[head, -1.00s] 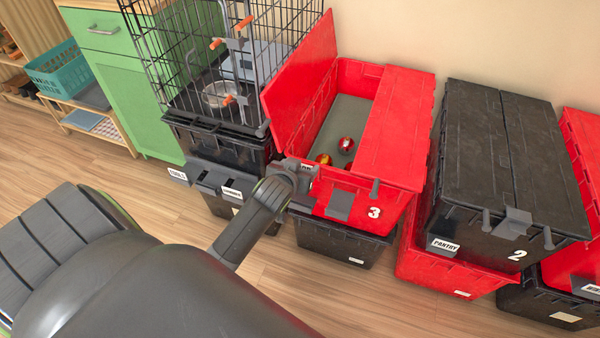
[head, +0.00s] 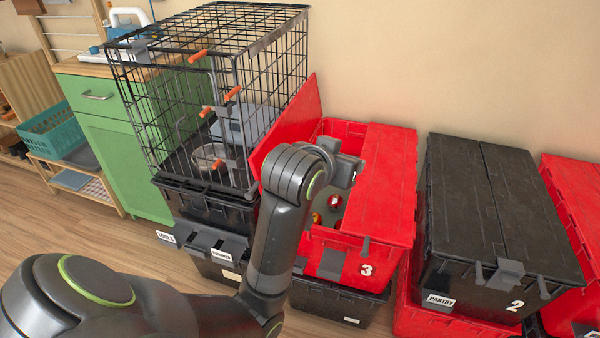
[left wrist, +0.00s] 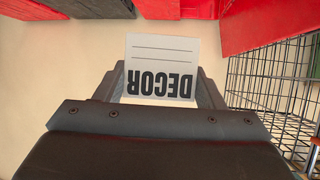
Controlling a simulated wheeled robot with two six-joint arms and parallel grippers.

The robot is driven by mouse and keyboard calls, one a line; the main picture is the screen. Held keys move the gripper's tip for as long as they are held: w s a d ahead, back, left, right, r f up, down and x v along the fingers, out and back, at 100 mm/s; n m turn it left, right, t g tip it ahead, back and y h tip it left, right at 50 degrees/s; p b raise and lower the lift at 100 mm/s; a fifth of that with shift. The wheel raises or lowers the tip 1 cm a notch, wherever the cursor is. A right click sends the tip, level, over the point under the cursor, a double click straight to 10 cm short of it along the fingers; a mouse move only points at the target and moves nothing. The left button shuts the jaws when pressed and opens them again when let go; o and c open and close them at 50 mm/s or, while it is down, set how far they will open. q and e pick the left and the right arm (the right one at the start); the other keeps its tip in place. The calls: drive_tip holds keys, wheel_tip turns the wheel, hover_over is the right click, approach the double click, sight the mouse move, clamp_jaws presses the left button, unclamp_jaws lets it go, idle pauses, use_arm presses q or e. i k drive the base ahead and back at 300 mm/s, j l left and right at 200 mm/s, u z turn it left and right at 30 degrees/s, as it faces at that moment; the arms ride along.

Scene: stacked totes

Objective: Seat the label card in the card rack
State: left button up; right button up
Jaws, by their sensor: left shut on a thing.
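The label card (left wrist: 161,67) is white with the black word DECOR, which appears upside down in the left wrist view. My left gripper (left wrist: 160,88) is shut on the card by its lettered end, and the other end sticks out past the fingers. In the head view my left gripper (head: 347,168) is above the open red tote marked 3 (head: 340,275); the card is hidden there. I cannot pick out the card rack in either view. My right gripper is not in view.
The tote's raised red lid (head: 292,125) is close beside my left arm. A wire crate (head: 275,95) stands at left on black totes (head: 205,240). A black tote marked 2 (head: 470,200) stands at right. Small balls (head: 334,202) lie in the red tote.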

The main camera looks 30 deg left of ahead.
sight(196, 253)
drive_tip(key=u, duration=1.85)
